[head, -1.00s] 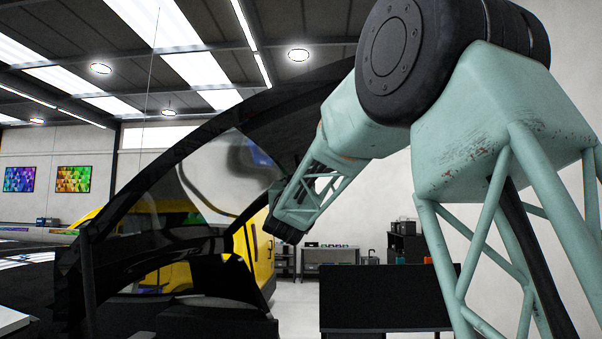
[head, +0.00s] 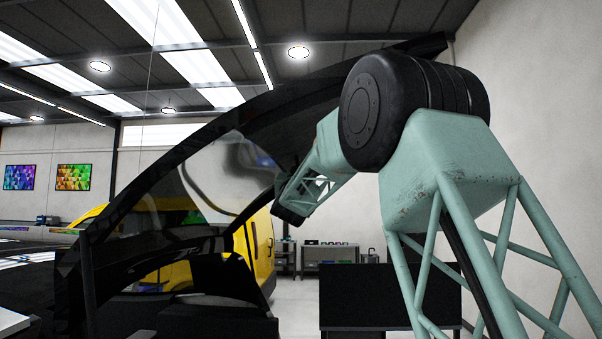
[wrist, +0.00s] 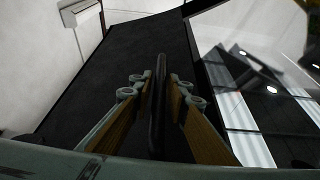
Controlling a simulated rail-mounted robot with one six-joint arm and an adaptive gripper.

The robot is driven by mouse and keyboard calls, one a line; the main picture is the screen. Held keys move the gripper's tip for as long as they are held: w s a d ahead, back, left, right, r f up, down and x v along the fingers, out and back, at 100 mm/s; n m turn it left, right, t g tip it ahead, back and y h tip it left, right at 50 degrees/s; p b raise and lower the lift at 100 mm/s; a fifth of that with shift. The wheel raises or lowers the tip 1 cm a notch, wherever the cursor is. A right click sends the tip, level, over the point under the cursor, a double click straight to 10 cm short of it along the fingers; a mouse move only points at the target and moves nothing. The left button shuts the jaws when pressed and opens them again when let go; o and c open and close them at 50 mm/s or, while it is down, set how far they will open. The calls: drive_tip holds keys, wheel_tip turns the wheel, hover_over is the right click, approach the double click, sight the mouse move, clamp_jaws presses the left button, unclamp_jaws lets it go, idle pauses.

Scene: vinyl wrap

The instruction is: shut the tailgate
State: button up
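The tailgate (head: 215,140) of a dark car stands raised in the head view, with its glass and black frame. Its upper end reaches to the right behind my arm. My gripper is hidden in the head view, where my forearm points down and left in front of the tailgate. In the wrist view, my gripper (wrist: 161,88) has one finger on each side of a slim dark bar (wrist: 158,100). I cannot tell whether the fingers press on it. Behind them is a dark panel (wrist: 120,65), and glossy glass (wrist: 235,75) reflecting ceiling lights lies to the right.
A yellow van (head: 255,250) stands behind the car. A black box-like piece (head: 370,297) stands below my forearm. Shelves with small items (head: 335,258) line the back wall. Pale open floor shows in the middle distance.

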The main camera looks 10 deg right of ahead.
drive_tip(key=shift+c, duration=0.2)
clamp_jaws()
drive_tip(key=shift+f, duration=0.1)
